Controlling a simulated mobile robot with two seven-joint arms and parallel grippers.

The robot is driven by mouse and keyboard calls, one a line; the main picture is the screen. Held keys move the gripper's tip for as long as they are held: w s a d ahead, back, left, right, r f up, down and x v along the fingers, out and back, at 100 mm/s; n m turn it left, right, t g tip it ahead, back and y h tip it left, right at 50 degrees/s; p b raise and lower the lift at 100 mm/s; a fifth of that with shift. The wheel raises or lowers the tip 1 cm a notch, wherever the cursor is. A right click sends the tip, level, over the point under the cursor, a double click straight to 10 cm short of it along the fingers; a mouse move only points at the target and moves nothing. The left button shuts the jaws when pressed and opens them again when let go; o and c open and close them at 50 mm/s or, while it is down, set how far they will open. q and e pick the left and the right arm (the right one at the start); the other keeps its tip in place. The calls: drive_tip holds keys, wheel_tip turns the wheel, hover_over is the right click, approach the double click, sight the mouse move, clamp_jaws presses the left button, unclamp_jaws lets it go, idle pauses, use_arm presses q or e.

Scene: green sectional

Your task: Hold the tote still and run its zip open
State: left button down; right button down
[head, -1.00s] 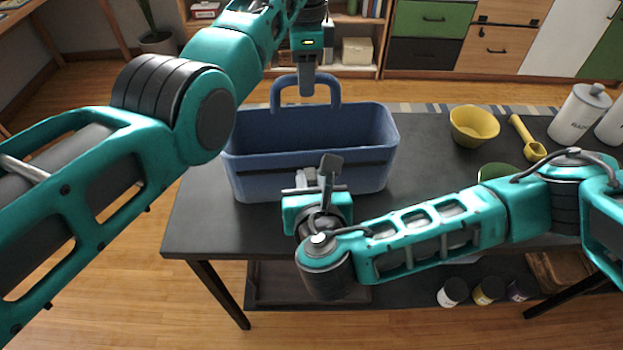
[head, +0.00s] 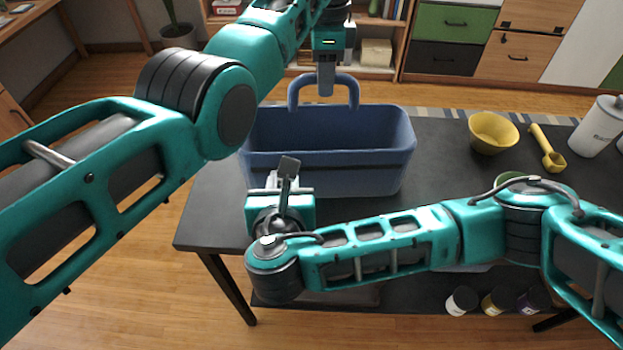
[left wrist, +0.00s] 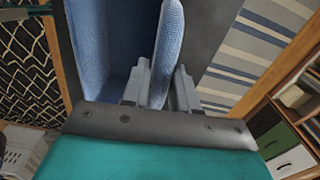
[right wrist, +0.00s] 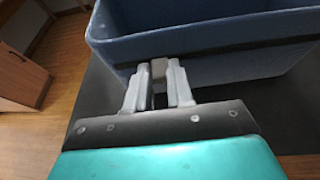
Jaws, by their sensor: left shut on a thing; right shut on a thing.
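The blue tote (head: 350,178) stands upright on the dark table, its top gaping. A dark zip band (right wrist: 230,48) runs along its near side. My left gripper (head: 326,88) is shut on the tote's arched handle (head: 293,97); the left wrist view shows the handle (left wrist: 168,45) between its fingers. My right gripper (head: 272,182) is at the left part of the tote's near side. In the right wrist view it is shut on a small grey-brown zip pull (right wrist: 159,74), partly hidden by the fingers.
On the dark table (head: 440,185), a yellow bowl (head: 493,133), a yellow scoop (head: 548,150) and a white canister (head: 597,128) stand right of the tote. My right arm crosses over the table's front. Small jars (head: 495,301) sit on the lower shelf.

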drive_tip(key=shift+s+a, duration=0.1)
drive_tip(key=shift+a, duration=0.55)
drive_tip(key=c, duration=1)
unclamp_jaws()
drive_tip(key=shift+o, duration=0.2)
drive_tip(key=shift+s, duration=0.1)
drive_tip(key=v, duration=1.1)
drive_tip(key=shift+s+r, duration=0.25)
drive_tip(key=shift+s, duration=0.05)
drive_tip(key=shift+d, duration=0.1)
use_arm(q)
drive_tip(key=c, duration=0.8)
unclamp_jaws()
drive_tip(key=shift+r, duration=0.1)
